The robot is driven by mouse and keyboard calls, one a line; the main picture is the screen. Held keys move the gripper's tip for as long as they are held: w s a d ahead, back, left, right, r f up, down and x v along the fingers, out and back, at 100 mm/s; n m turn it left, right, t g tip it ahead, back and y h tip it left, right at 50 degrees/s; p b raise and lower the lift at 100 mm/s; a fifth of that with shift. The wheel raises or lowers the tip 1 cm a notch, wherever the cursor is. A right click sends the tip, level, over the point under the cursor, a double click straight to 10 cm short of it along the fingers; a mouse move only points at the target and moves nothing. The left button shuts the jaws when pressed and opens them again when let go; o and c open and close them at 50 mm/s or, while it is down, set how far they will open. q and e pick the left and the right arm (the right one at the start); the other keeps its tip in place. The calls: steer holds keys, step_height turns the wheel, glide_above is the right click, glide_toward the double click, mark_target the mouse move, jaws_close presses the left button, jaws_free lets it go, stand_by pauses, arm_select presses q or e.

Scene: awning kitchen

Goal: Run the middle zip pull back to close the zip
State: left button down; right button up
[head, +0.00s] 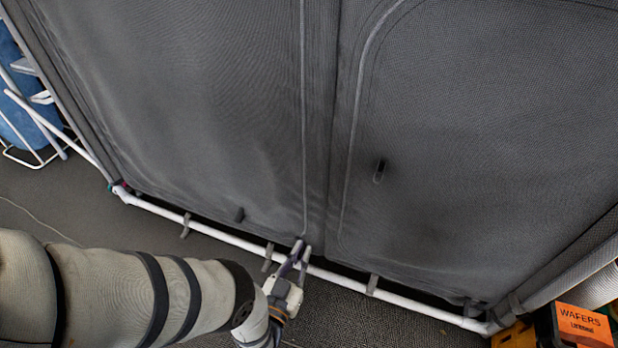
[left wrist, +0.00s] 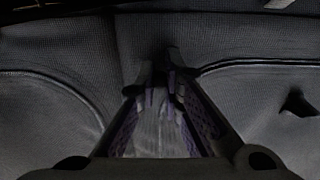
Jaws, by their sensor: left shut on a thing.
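The grey mesh awning wall (head: 210,90) fills most of the head view. A pale seam or zip line (head: 303,110) runs down its middle, and a second pale line (head: 352,120) curves down to the right of it. My left gripper (head: 303,249) is at the bottom of the middle line, just above the white bottom pole. In the left wrist view its fingertips (left wrist: 160,72) are close together against the dark fabric, shut on the middle zip pull, which the fingertips hide. My right gripper is in neither view.
The white bottom pole (head: 222,235) crosses below the wall, held by grey straps. A dark tab (head: 380,170) hangs on the right panel and a smaller one (head: 239,214) on the left. A blue chair (head: 18,125) stands at the left.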

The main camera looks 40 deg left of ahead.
arm_select(q)
steer(key=shift+s+f, duration=0.1)
steer(key=shift+f, duration=0.9)
steer(key=c, duration=1.7)
jaws_free()
steer(key=shift+f, duration=0.1)
steer(key=v, duration=0.7)
steer(key=shift+s+d, duration=0.1)
steer(key=shift+s, duration=0.15)
